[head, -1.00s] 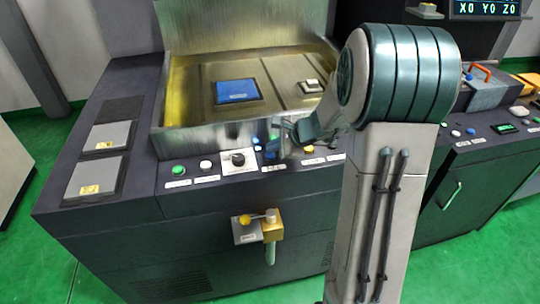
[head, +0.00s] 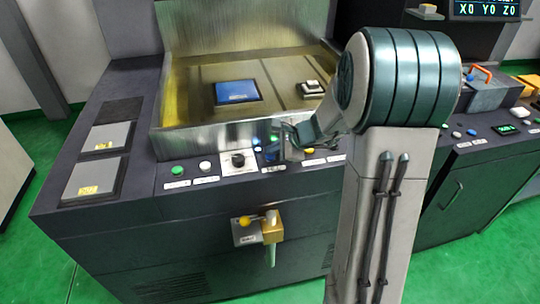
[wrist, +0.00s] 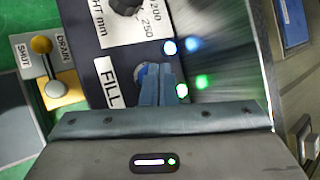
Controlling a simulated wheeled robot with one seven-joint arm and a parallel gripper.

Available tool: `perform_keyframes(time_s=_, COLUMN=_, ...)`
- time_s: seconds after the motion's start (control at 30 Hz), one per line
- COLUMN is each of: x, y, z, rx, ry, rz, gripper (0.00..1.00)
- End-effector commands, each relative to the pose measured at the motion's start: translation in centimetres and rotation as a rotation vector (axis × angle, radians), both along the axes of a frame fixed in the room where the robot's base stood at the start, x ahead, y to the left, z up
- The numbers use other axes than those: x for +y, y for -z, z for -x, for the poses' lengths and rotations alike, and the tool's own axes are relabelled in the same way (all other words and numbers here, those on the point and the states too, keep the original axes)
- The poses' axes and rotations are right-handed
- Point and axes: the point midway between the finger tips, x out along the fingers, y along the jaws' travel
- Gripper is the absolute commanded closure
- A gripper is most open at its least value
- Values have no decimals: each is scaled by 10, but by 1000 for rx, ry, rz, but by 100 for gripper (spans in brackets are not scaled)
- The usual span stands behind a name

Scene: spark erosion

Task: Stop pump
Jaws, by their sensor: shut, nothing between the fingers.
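The front control panel in the head view carries a green button (head: 178,170), a white button (head: 205,166), a black dial (head: 238,159) and a yellow button (head: 308,150). Their labels are too small to read there, so I cannot tell which one stops the pump. My gripper (head: 272,151) is low over the panel, between the dial and the yellow button. In the wrist view my gripper (wrist: 156,72) is shut and empty, its fingertips over a round blue button (wrist: 141,73) beside the FILL label (wrist: 110,84). The fingers partly hide the button; contact cannot be told.
A metal tank (head: 190,140) rises behind the panel. A drain lever with a yellow knob (head: 245,221) sticks out of the front below. Blue (wrist: 193,44) and green (wrist: 203,82) lights show near my fingers, some apparently reflections on the metal wall.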

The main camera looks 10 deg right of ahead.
Motion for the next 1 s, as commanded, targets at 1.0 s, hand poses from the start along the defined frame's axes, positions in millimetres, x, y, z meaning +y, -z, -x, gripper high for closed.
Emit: perform_keyframes(time_s=1.0, x=0, y=-10, z=0, rx=0, ry=1, rz=1, gripper=100)
